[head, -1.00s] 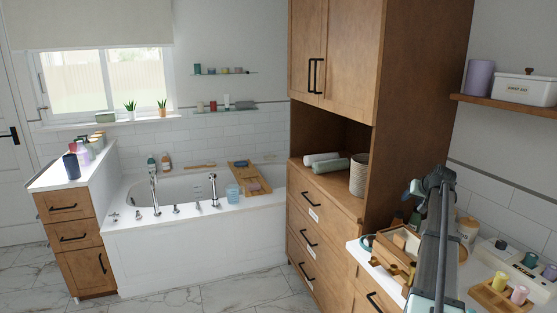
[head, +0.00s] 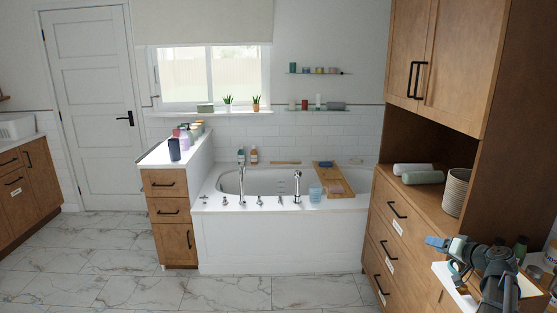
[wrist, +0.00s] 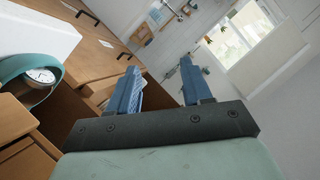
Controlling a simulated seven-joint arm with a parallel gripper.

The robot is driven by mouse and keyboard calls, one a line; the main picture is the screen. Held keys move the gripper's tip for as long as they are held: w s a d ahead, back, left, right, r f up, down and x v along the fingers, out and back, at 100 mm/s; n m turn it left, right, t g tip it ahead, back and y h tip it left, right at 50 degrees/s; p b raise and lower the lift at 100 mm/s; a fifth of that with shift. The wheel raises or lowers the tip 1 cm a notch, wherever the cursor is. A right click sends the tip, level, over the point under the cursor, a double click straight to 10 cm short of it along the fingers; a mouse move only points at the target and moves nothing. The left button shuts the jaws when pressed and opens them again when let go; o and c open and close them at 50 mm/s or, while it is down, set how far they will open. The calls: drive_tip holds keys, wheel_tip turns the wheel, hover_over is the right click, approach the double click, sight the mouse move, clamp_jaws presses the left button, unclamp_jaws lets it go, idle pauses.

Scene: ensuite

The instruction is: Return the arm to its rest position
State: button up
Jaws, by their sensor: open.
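My gripper (head: 437,243) is at the lower right of the head view, at the end of my grey arm, beside the wooden drawer cabinet and above the corner of a white counter. In the wrist view my gripper (wrist: 156,88) shows two blue fingers standing wide apart. Nothing is held between them. Past the fingers the wrist view shows the tilted room, with the window and wooden drawer fronts. Part of the counter behind my arm is hidden in the head view.
The tall wooden cabinet (head: 403,225) stands close to my gripper, with rolled towels (head: 422,177) and a basket (head: 455,192) in its niche. A teal ring-shaped object with a dial (wrist: 40,76) is near in the wrist view. The marble floor (head: 120,270) is clear.

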drive_tip(key=s+a+f+g, duration=0.35)
drive_tip(key=a+f, duration=0.55)
drive_tip(key=f, duration=0.3)
drive_tip(key=s+a+f+g+y, duration=0.1)
drive_tip(key=s+a+f+g, duration=0.25)
drive_tip(key=a+f, duration=0.65)
drive_tip(key=s+a+f+g, duration=0.35)
drive_tip(key=a+f, duration=0.35)
drive_tip(key=f, duration=0.7)
drive_tip(key=s+a+f+n+g+h, duration=0.1)
drive_tip(key=s+a+f+g, duration=0.2)
drive_tip(key=s, duration=0.9)
drive_tip(key=s+a+f+n+g+h, duration=0.1)
drive_tip(key=s+a+f+g+h, duration=0.1)
drive_tip(key=s+f, duration=0.7)
drive_tip(key=s+a+f+n+g+h, duration=0.2)
drive_tip(key=s+a+f+g, duration=0.2)
drive_tip(key=s, duration=1)
drive_tip(key=shift+s+a+f, duration=0.3)
drive_tip(key=shift+a+f, duration=0.55)
drive_tip(key=shift+f, duration=0.1)
